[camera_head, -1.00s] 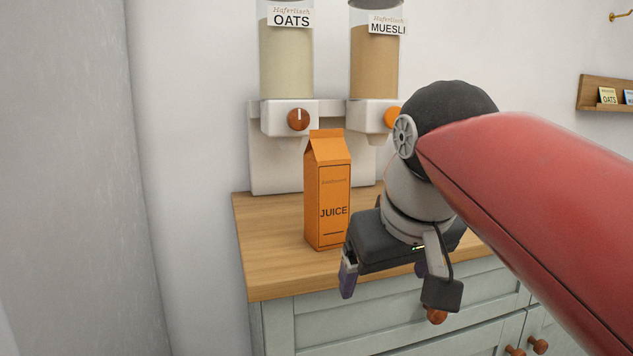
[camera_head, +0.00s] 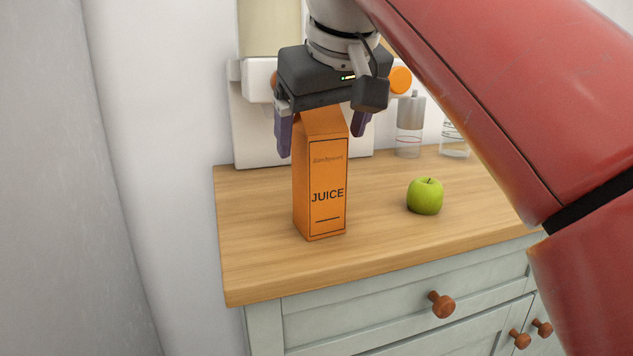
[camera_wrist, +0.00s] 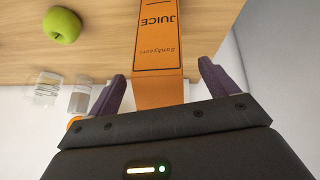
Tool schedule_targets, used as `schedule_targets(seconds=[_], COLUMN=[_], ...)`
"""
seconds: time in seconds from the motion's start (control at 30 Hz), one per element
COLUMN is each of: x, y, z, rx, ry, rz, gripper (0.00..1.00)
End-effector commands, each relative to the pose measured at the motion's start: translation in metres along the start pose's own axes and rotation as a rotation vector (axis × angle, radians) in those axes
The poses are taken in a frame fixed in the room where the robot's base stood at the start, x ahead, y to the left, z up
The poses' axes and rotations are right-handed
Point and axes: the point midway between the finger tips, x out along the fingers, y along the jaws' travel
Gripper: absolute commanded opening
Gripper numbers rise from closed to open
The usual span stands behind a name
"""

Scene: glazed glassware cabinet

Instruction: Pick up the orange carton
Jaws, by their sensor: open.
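The orange carton (camera_head: 322,190), labelled JUICE, stands upright on the wooden counter in the head view. My gripper (camera_head: 323,140) is open above it, pointing down. One purple finger is to the left of the carton's top and the other to the right; its peaked top is partly hidden under the gripper body. In the wrist view the carton (camera_wrist: 160,50) lies between the two fingers (camera_wrist: 162,90), with gaps visible on both sides.
A green apple (camera_head: 425,196) sits on the counter (camera_head: 400,240) to the right of the carton. A grey-topped glass shaker (camera_head: 410,125) and a clear glass (camera_head: 454,138) stand behind. Dispensers with an orange knob (camera_head: 400,80) are at the back. The counter's front edge is clear.

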Motion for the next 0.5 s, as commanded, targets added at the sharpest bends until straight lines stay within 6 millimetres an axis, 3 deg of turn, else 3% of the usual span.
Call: schedule_targets(seconds=[0.13, 0.4, 0.5], x=[0.02, 0.023, 0.022], y=[-0.001, 0.0, 0.0], z=[0.001, 0.0, 0.0], rx=[-0.001, 0.0, 0.0], ry=[0.0, 0.001, 0.001], rz=[0.0, 0.0, 0.0], gripper=[0.85, 0.85, 0.75])
